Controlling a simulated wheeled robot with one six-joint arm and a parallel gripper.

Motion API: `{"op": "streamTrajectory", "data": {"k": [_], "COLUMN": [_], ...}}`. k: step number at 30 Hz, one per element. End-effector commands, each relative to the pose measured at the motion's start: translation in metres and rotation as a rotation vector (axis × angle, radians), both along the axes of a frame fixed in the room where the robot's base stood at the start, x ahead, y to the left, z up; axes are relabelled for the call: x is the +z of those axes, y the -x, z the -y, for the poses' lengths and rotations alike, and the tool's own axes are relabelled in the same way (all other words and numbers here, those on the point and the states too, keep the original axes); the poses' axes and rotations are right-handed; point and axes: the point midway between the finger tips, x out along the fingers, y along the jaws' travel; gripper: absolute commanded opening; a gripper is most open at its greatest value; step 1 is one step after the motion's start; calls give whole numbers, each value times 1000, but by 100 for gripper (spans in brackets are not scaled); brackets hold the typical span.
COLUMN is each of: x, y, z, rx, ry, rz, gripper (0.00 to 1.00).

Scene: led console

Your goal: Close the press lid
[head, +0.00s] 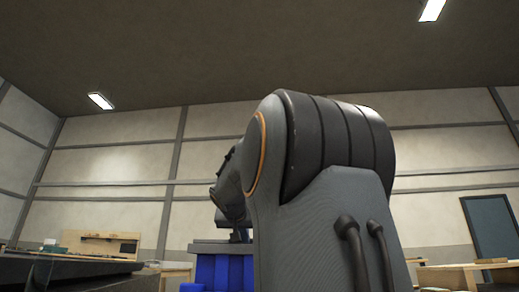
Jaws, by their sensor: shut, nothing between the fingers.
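My own arm fills the middle of the head view and blocks much of what lies ahead. My gripper's fingers cannot be made out; the far part of the arm reaches forward behind its large near joint. No press or lid can be clearly recognised. A blue cabinet with a dark grey top (212,268) stands beyond the arm, partly hidden by it. A small dark shape shows just above that top, beside the arm, and I cannot tell what it is.
A dark surface (60,268) lies at the lower left. A wooden bench with a back panel (98,246) stands behind it. Another wooden bench (455,275) is at the lower right, near a blue-grey door (490,228). The floor is out of view.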

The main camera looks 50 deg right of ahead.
Motion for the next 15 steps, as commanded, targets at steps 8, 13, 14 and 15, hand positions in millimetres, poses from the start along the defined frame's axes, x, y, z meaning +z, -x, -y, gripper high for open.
{"op": "streamTrajectory", "data": {"k": [8,13,14,15], "x": [-15,11,17,25], "y": [0,4,5,6], "z": [10,7,6,4], "rx": [-12,-16,-16,-17], "ry": [-23,-12,-8,-3], "rz": [-27,-17,-14,-12], "gripper": [0,0,0,0]}}
